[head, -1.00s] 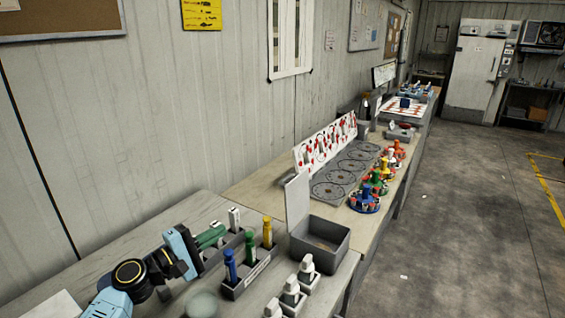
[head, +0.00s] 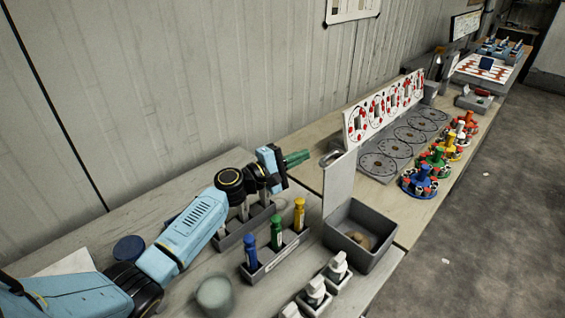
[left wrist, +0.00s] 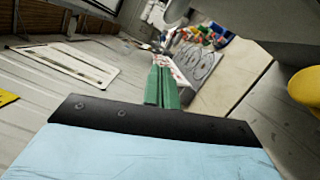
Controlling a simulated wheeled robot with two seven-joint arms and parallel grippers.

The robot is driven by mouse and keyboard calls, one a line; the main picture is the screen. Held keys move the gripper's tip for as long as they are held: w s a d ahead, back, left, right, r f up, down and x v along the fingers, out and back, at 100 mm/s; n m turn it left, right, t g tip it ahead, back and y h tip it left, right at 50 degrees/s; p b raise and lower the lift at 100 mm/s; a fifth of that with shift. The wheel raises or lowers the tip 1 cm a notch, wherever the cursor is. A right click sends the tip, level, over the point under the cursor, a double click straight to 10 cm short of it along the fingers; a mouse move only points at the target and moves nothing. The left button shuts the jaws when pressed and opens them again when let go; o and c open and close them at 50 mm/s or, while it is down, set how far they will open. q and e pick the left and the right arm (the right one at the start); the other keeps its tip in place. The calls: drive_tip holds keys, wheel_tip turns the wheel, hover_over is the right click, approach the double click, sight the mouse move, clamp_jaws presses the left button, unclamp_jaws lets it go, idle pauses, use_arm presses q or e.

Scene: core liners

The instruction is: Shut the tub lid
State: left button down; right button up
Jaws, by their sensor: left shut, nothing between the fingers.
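The grey tub (head: 378,262) stands open on the bench, with its pale lid (head: 338,185) upright along its left edge. Something small and brown lies inside the tub. My left gripper (head: 306,156) has green fingers, closed together and empty. It is in the air to the left of the lid's upper part, apart from it in the picture. The closed fingers also show in the left wrist view (left wrist: 160,68). I cannot make out the lid clearly in the left wrist view. My right gripper is out of view.
A grey rack (head: 270,263) with blue, green and yellow handled tools stands left of the tub, below my left arm. White-topped items (head: 338,265) stand in front. Round grey plates (head: 378,166) and coloured pieces (head: 420,182) lie beyond the tub.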

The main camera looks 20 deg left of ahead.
sight(333, 179)
use_arm(q)
drive_tip(key=d, duration=0.1)
drive_tip(key=d+p, duration=0.1)
drive_tip(key=d+r+p, duration=0.1)
drive_tip(key=d, duration=0.1)
drive_tip(key=shift+s+d, duration=0.1)
drive_tip(key=shift+s, duration=0.2)
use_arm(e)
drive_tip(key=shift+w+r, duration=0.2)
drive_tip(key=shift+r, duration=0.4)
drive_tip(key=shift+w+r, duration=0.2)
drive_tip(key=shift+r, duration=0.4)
use_arm(q)
drive_tip(key=shift+r, duration=0.1)
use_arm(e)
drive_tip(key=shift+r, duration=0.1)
